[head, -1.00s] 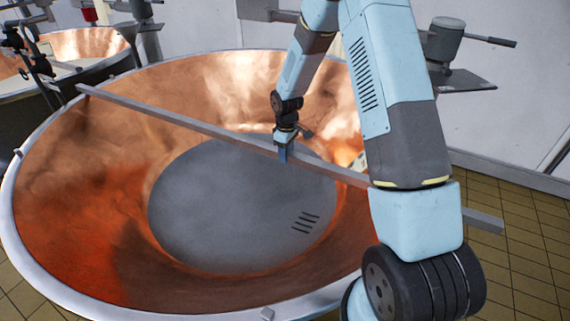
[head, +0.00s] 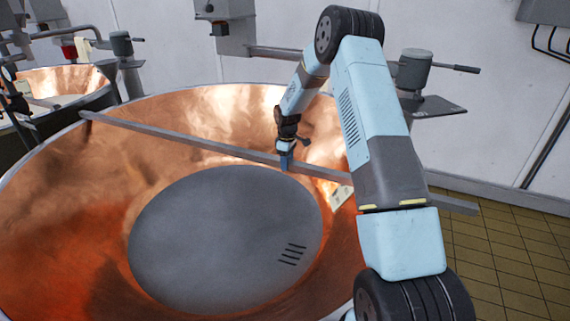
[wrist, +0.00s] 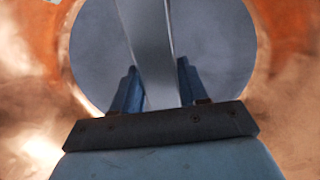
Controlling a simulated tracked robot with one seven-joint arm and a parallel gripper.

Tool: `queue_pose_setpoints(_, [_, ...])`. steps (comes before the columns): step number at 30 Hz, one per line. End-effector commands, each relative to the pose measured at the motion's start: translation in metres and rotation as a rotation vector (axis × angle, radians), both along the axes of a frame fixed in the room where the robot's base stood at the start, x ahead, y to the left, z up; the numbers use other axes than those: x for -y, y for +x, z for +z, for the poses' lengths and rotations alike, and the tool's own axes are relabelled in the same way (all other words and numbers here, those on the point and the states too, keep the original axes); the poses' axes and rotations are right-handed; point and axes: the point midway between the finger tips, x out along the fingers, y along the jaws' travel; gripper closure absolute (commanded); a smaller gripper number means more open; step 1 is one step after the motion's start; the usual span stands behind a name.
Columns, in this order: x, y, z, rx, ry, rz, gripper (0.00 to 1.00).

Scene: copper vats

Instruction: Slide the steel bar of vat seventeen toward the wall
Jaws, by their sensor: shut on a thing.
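The steel bar (head: 180,138) lies across the copper vat (head: 75,215), from the rim at the left to past the rim at the right. Part of it is hidden behind my arm, and its right end shows beyond the arm. My gripper (head: 286,162) is shut on the bar, right of its middle. In the wrist view the bar (wrist: 150,60) runs between the two blue fingers (wrist: 156,90), with the grey vat bottom (wrist: 205,45) below.
A second copper vat (head: 62,80) stands at the back left. A grey motor on a bracket (head: 415,72) is at the back right, near the white wall (head: 490,110). Tiled floor (head: 500,250) is clear at the right.

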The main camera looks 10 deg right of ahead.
Motion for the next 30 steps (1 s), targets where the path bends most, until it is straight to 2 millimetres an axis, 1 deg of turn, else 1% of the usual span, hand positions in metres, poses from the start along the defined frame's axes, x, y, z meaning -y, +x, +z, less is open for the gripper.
queue_pose_setpoints(1, [0.005, 0.006, 0.003, 0.017, -0.004, -0.004, 1.0])
queue_pose_setpoints(5, [0.006, 0.007, 0.004, 0.02, -0.005, -0.005, 1.0])
queue_pose_setpoints(6, [0.006, 0.007, 0.004, 0.022, -0.004, -0.005, 0.53])
queue_pose_setpoints(11, [0.005, 0.006, 0.004, 0.018, -0.003, -0.004, 0.38])
queue_pose_setpoints(12, [0.004, 0.006, 0.003, 0.017, -0.004, -0.004, 0.36])
queue_pose_setpoints(18, [0.003, 0.004, 0.003, 0.013, -0.002, -0.003, 0.36])
queue_pose_setpoints(22, [0.003, 0.004, 0.008, 0.013, -0.003, -0.003, 0.36])
queue_pose_setpoints(26, [0.003, 0.005, 0.025, 0.015, -0.002, -0.003, 0.36])
queue_pose_setpoints(30, [0.003, 0.005, 0.052, 0.015, -0.002, -0.003, 0.36])
